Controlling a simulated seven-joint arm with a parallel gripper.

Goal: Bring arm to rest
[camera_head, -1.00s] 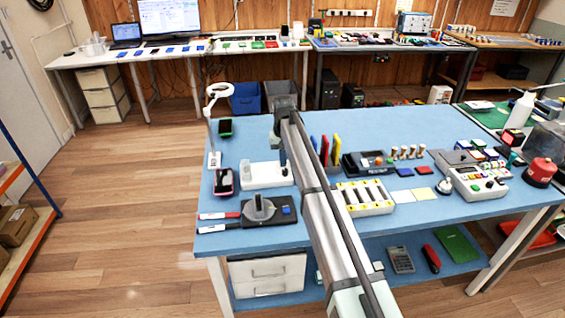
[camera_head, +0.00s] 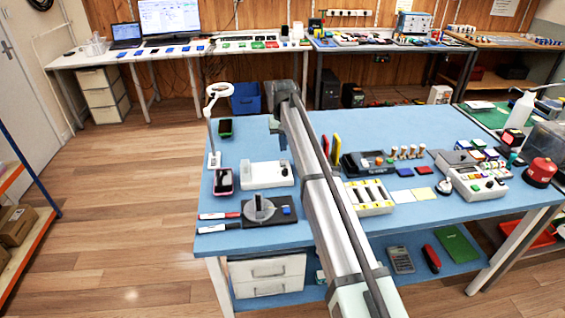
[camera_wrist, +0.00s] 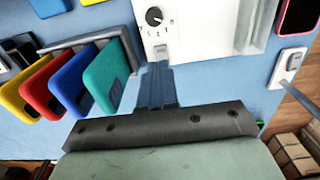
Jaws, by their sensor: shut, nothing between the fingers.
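My gripper (camera_head: 282,142) is small and partly hidden by my arm in the head view. It is above the blue bench (camera_head: 245,148), beyond the white box. My arm stretches from the bottom of the picture across the bench. In the wrist view, the two fingers of my gripper (camera_wrist: 157,84) are together, with nothing between them. They point toward the white box with a black dial (camera_wrist: 158,18), and I see no clear contact. That white box also shows in the head view (camera_head: 262,174).
Coloured upright plates, including a green one (camera_wrist: 104,76), stand left of the fingers in the wrist view. A pink-edged phone (camera_head: 223,181), a dark phone (camera_head: 225,128) and a white lamp (camera_head: 211,125) are at the bench's left. A battery tray (camera_head: 368,197) is right of my arm.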

